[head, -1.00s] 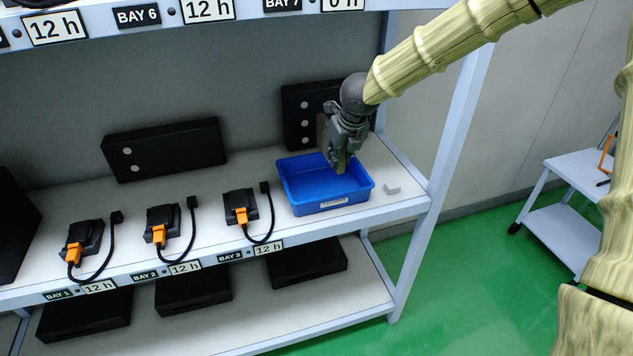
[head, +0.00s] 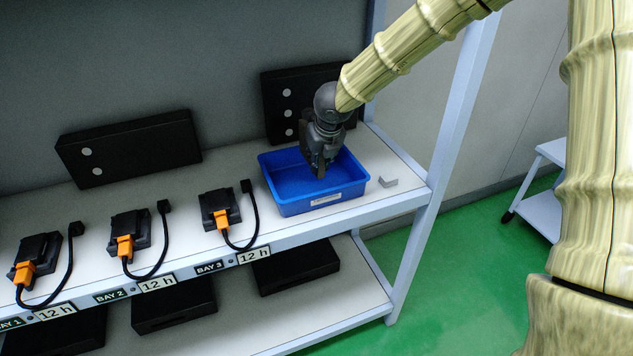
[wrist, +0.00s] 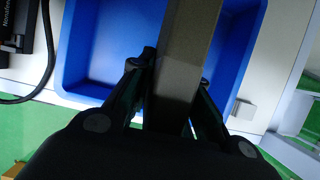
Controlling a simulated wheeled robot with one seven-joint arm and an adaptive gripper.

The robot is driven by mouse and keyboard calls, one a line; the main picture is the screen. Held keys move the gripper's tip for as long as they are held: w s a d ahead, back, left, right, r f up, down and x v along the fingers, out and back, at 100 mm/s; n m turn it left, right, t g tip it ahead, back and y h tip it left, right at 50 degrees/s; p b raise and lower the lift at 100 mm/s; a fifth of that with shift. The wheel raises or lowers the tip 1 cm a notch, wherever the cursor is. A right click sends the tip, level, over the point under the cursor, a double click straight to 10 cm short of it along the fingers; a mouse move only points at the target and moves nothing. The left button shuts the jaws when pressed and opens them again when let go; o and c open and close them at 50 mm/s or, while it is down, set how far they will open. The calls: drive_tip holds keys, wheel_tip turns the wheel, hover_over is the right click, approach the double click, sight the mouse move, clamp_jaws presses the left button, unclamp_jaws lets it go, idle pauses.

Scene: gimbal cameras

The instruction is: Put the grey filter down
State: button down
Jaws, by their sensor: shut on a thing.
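My gripper (head: 321,162) is over the blue bin (head: 288,206) on the middle shelf, pointing down. In the wrist view, my gripper (wrist: 175,75) is shut on a long, flat-sided brownish-grey block, which I take as the grey filter (wrist: 186,45). The filter stretches from between the fingers out over the bin (wrist: 100,50). In the head view the filter is largely hidden by the gripper. I cannot tell whether it touches the bin floor. The visible part of the bin's inside looks empty.
A small light grey block (head: 388,182) lies on the shelf right of the bin. Dark devices with orange plugs, such as one at Bay 3 (head: 215,210), stand to the left. Black panels (head: 130,148) lean at the back. A shelf post (head: 440,150) rises at right.

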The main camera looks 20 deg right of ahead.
sight(319, 172)
drive_tip(key=f, duration=0.2)
drive_tip(key=shift+w+f, duration=0.2)
drive_tip(key=shift+f, duration=0.1)
drive_tip(key=shift+s+f, duration=0.2)
drive_tip(key=shift+f, duration=2.05)
drive_tip(key=shift+w+f, duration=0.1)
drive_tip(key=c, duration=1.3)
unclamp_jaws()
drive_tip(key=v, duration=1.2)
